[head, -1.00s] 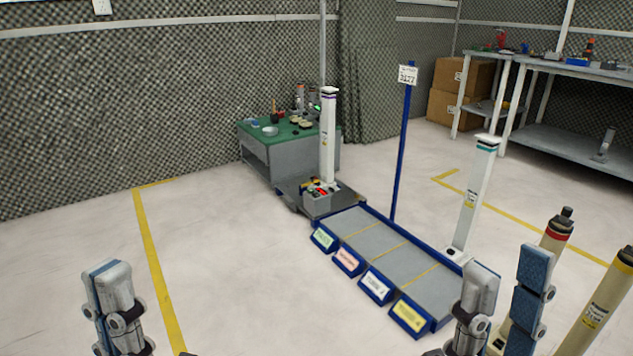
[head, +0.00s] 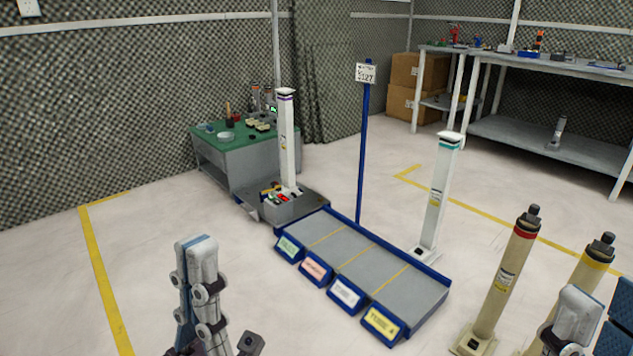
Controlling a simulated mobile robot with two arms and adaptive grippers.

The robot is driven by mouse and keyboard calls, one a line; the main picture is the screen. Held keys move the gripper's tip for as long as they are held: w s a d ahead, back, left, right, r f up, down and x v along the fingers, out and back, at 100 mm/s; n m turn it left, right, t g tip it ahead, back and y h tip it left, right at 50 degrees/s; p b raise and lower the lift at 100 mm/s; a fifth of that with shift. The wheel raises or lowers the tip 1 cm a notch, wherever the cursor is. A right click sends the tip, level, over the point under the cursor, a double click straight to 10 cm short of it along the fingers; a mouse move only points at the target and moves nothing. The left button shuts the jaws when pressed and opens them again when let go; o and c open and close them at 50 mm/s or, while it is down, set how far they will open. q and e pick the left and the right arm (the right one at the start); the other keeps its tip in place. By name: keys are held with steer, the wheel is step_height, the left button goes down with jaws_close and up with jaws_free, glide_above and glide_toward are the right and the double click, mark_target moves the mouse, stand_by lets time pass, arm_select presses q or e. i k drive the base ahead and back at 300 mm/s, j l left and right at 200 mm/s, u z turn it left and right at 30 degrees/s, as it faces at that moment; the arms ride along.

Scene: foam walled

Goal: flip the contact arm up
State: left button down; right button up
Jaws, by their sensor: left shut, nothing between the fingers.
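No part in view can be made out for sure as the contact arm. Four-sided and round posts stand on feet: a white one with a purple band (head: 287,145), a white one with a teal band (head: 438,200), a beige one with a red band (head: 508,275) and a beige one with a yellow band (head: 588,275). My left gripper (head: 196,246) is shut and empty, above the floor at lower left, apart from all posts. My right gripper (head: 597,305) is at the lower right edge, partly cut off, its fingers apart, in front of the yellow-banded post.
A low blue-edged platform (head: 345,250) with several labelled bays lies in the middle. A sign on a blue pole (head: 362,150) stands behind it. A green-topped bench (head: 245,150) is at back left, grey shelving (head: 560,140) and cardboard boxes (head: 400,105) at back right. Left floor is clear.

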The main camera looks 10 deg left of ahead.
mark_target(272, 184)
steer(key=i+j+z, duration=0.3)
steer(key=i+j, duration=0.45)
steer(key=i+j+z, duration=0.3)
steer(key=i+j, duration=0.45)
steer(key=j, duration=0.15)
steer(key=i+j, duration=0.6)
steer(key=j, duration=0.25)
steer(key=i+j, duration=0.3)
steer(key=j, duration=0.1)
